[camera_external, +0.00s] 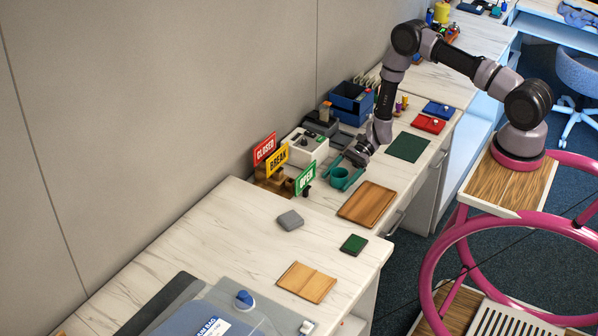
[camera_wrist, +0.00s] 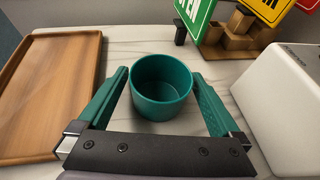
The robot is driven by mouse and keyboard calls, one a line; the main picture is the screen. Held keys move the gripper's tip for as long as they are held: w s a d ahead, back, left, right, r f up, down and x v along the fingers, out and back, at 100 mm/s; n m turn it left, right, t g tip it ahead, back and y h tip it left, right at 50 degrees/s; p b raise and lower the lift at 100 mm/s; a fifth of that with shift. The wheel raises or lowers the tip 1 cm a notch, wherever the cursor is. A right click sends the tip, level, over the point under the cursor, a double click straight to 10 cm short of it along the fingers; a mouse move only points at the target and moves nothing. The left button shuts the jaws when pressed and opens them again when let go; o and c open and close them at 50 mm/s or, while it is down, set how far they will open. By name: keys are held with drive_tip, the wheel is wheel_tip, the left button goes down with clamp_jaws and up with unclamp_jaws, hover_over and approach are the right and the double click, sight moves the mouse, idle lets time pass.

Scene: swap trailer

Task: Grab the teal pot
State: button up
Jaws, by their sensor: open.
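The teal pot (camera_wrist: 162,85) stands upright and looks empty on the marble counter (camera_wrist: 133,45). In the wrist view it sits between the two teal fingers of my gripper (camera_wrist: 160,88), one finger on each side. The fingers are open, and narrow gaps show between them and the pot. In the external view the pot (camera_external: 340,178) is on the counter beside the sign stand, with my gripper (camera_external: 347,172) reaching down to it from the right. The pot's far side is partly hidden there.
A wooden tray (camera_wrist: 50,90) lies left of the pot in the wrist view. A white box-shaped device (camera_wrist: 282,95) is close on the right. The wooden sign stand (camera_external: 275,180) with OPEN, BREAK and CLOSED signs is behind. A dark green mat (camera_external: 408,147) lies nearby.

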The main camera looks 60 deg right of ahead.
drive_tip(key=shift+a, duration=0.1)
drive_tip(key=c, duration=1.3)
drive_tip(key=shift+o, duration=0.2)
